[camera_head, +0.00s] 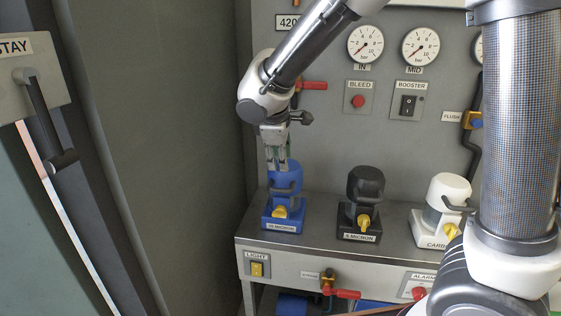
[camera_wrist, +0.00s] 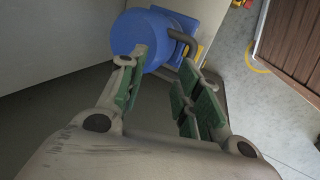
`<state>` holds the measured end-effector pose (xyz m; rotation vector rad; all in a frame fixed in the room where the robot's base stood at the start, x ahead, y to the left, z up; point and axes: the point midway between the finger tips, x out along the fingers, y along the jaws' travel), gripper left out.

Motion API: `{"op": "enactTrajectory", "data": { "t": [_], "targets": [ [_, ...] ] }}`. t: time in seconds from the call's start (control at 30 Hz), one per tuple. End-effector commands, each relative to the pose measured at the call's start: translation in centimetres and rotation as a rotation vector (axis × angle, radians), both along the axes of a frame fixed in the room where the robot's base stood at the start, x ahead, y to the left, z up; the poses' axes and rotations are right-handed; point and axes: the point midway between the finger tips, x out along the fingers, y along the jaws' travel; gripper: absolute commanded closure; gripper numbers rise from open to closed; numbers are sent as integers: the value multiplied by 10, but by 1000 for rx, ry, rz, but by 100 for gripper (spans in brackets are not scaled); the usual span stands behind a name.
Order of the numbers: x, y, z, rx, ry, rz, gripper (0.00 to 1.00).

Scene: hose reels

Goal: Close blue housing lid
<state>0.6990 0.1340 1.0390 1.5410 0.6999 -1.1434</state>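The blue housing (camera_head: 284,183) stands at the left end of the grey shelf, with a blue lid, a dark handle and a yellow knob (camera_head: 280,212) low on its front. My gripper (camera_head: 277,166) points down at the top of the blue housing and partly hides it. In the wrist view the round blue lid (camera_wrist: 142,38) lies beyond the fingertips, with its bent grey handle (camera_wrist: 185,42) to the right. My gripper's green-padded fingers (camera_wrist: 158,85) are apart with nothing between them. Whether the lid is fully seated, or a finger touches it, I cannot tell.
A black housing (camera_head: 365,192) and a white housing (camera_head: 445,200) stand to the right on the same shelf (camera_head: 315,240). The panel behind carries gauges (camera_head: 365,44) and a red-handled valve (camera_head: 312,86). A dark green wall (camera_head: 160,120) closes off the left.

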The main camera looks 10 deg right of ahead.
Motion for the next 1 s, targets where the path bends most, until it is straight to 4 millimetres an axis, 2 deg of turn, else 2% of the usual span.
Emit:
{"op": "enactTrajectory", "data": {
  "t": [0.2,0.43,0.6,0.9,1.0],
  "targets": [
    [-18,7,47,4,-2,1,66],
    [-33,11,82,3,-2,0,66],
    [-37,12,90,1,2,0,66],
    [-37,11,90,3,1,-9,66],
    [-47,8,79,19,35,-58,66]
  ]
}}
